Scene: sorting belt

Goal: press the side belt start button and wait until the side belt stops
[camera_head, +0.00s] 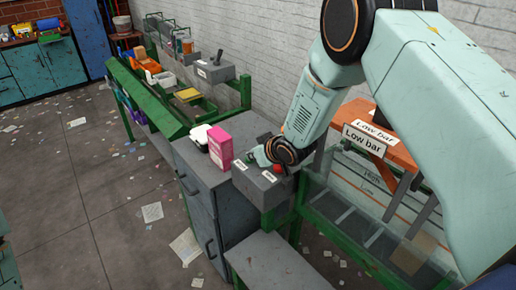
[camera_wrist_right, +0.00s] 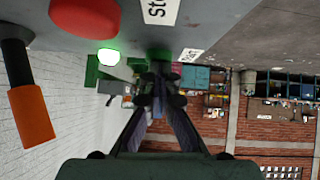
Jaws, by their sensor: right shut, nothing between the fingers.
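A grey control box (camera_head: 259,187) with white labels stands at the end of the side belt frame in the head view. My right gripper (camera_head: 258,157) is over its top, shut and empty. In the right wrist view the shut fingertips (camera_wrist_right: 160,72) are close to the grey panel (camera_wrist_right: 215,25); I cannot tell whether they touch it. A dark green patch is partly hidden behind the fingertips. My left gripper is not in view.
A pink box (camera_head: 220,146) stands on a grey cabinet (camera_head: 205,175) beside the control box. An orange-handled lever (camera_wrist_right: 30,115) is close by in the wrist view. A "Low bar" sign (camera_head: 364,139) is at the right. Loose papers (camera_head: 186,246) lie on the floor.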

